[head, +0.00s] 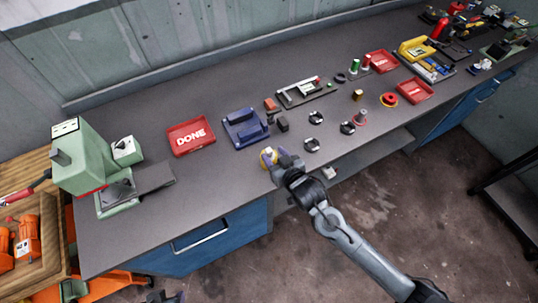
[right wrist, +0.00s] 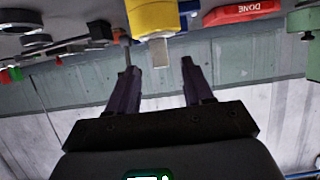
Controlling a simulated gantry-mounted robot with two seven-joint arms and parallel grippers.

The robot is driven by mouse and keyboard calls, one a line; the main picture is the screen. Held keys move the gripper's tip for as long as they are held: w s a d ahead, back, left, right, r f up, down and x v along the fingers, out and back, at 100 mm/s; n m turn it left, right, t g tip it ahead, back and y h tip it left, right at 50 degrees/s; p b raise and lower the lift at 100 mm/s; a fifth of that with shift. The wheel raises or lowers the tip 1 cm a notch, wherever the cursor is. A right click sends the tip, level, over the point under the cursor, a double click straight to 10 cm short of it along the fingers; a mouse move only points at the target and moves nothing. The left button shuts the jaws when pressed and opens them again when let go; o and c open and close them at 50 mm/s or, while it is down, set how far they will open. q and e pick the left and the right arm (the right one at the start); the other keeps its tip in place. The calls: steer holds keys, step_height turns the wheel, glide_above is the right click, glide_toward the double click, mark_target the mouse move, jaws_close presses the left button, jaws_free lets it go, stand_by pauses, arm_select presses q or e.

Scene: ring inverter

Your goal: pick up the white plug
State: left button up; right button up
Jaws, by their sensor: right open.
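A yellow cylinder (head: 267,160) stands near the front edge of the bench. In the right wrist view, which looks upside down, the yellow cylinder (right wrist: 152,14) has a pale stub on its upper end, which looks like the white plug (right wrist: 158,52). My right gripper (head: 283,156) is at the cylinder, and its fingers partly hide it in the head view. In the right wrist view the right gripper (right wrist: 156,66) is open. The stub shows in the gap between its fingertips, and I see no grip on it. A dark piece at the bottom edge of the head view may be my left gripper (head: 165,297).
A red DONE tray (head: 191,136) and a blue fixture (head: 244,127) lie behind and left of the right gripper. Several dark rings, including one ring (head: 312,145), lie to its right. A green press (head: 85,160) stands at the left end. The bench front is clear.

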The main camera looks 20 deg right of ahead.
mark_target(270, 153)
steer(key=shift+x, duration=3)
steer(key=shift+a+f, duration=0.1)
steer(key=shift+f, duration=0.05)
jaws_close()
